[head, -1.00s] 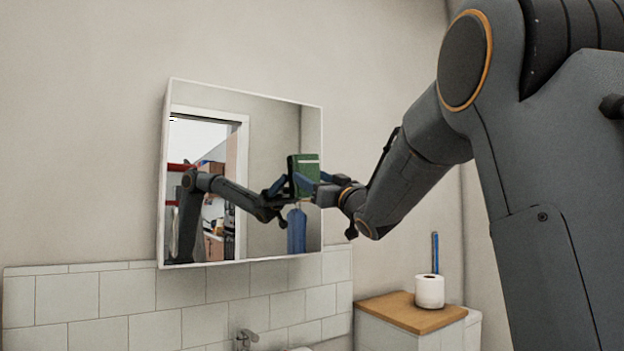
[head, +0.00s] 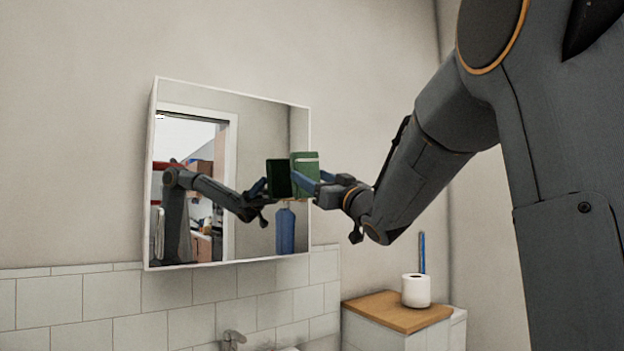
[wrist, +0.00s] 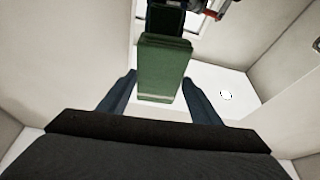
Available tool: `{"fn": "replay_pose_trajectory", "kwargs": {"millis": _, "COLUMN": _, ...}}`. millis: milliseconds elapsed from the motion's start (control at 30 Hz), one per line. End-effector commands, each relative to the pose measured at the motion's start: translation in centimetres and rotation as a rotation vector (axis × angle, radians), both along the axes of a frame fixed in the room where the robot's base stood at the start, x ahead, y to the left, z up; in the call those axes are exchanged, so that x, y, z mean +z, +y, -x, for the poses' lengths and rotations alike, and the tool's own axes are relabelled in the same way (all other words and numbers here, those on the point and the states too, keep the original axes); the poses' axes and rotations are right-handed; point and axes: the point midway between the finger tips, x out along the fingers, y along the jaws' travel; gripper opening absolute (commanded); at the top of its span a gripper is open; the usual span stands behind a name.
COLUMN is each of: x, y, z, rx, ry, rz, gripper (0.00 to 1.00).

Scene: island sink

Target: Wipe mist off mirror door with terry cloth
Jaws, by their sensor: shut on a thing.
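The mirror door (head: 225,125) is on the wall cabinet at left and appears closed. It reflects a doorway and my arm clearly; I cannot make out mist on it. My gripper (head: 304,183) is at the mirror's right edge, its blue fingers shut on the green terry cloth (head: 306,162). The cloth's dark reflection shows just left of it, so it seems a little off the glass. In the wrist view the cloth (wrist: 162,66), a folded upright block with a pale stripe, stands between the fingers, its reflection above it.
A faucet (head: 232,339) and part of the sink lie below the mirror, by white wall tiles (head: 165,295). A toilet paper roll (head: 416,290) stands on a wooden-topped cabinet (head: 396,312) at lower right, near a blue upright item (head: 422,252). A blue object is reflected low in the mirror.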

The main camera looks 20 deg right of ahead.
Motion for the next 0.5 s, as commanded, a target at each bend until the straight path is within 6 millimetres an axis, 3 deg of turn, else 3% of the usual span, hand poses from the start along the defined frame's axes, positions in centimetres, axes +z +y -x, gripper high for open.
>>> {"fn": "replay_pose_trajectory", "kwargs": {"millis": 233, "x": 0.0, "y": -0.2, "z": 0.5, "rx": -0.001, "ry": 0.0, "rz": 0.0, "gripper": 0.4}}
{"fn": "replay_pose_trajectory", "kwargs": {"millis": 500, "x": 0.1, "y": -0.8, "z": 2.6, "rx": -0.001, "ry": 0.0, "rz": 0.0, "gripper": 0.4}}
